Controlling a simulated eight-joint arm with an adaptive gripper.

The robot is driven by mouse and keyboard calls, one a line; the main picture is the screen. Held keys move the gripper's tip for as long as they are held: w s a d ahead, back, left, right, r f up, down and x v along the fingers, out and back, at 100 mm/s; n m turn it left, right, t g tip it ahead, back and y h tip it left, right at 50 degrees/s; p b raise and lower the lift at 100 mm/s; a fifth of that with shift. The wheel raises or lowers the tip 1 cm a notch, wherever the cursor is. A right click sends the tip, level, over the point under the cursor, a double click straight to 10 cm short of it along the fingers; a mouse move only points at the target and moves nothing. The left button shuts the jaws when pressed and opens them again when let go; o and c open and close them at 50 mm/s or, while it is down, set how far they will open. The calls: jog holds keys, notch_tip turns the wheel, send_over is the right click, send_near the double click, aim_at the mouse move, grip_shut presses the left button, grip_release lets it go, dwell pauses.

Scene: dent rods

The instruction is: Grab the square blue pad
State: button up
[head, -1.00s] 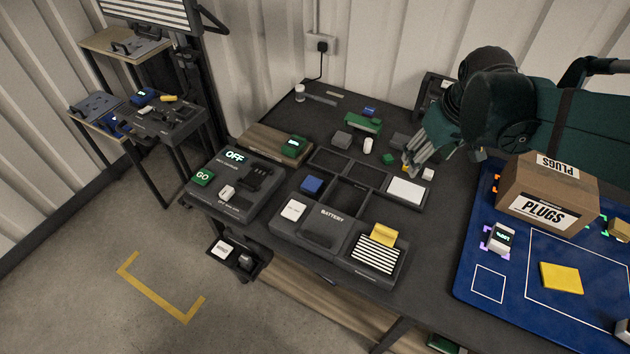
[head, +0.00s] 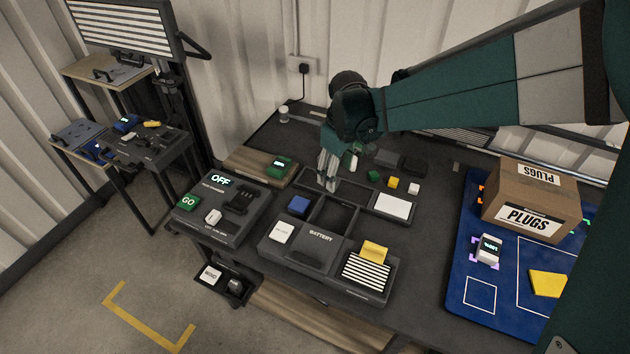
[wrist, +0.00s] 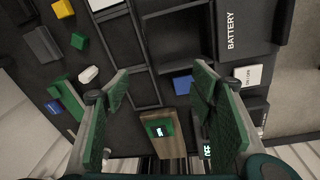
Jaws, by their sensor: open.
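The square blue pad (head: 299,205) sits at the front left compartment of a dark divided tray (head: 365,215), left of an empty compartment. It also shows in the wrist view (wrist: 182,85), between my fingers' lines and a little ahead of the right finger. My gripper (head: 327,182) points down over the back left part of the tray, behind the pad and apart from it. In the wrist view my gripper (wrist: 160,90) has its two green-lined fingers wide apart with nothing between them.
A battery box (head: 318,250) stands in front of the tray. An OFF/GO console (head: 221,208) is at the left, and a wooden block with a green device (head: 279,168) behind it. Small blocks and a white card (head: 393,206) lie right. A PLUGS carton (head: 530,202) stands on a blue mat.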

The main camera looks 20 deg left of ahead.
aim_at(299, 204)
jog(key=s+a+f+n, duration=0.1)
jog(key=a+f, duration=0.2)
jog(key=a, duration=0.1)
jog(key=s+a+f+n, duration=0.1)
jog(key=a+f, duration=0.2)
jog(key=a, duration=0.1)
jog(key=s+a+f+n+g, duration=0.1)
jog(key=a+f, duration=0.3)
jog(key=shift+a+h, duration=0.15)
jog(key=shift+h, duration=0.25)
jog(key=shift+f, duration=0.1)
jog(key=shift+f, duration=1.2)
jog(key=shift+f, duration=0.1)
jog(key=shift+f, duration=2.55)
jog(key=c, duration=1)
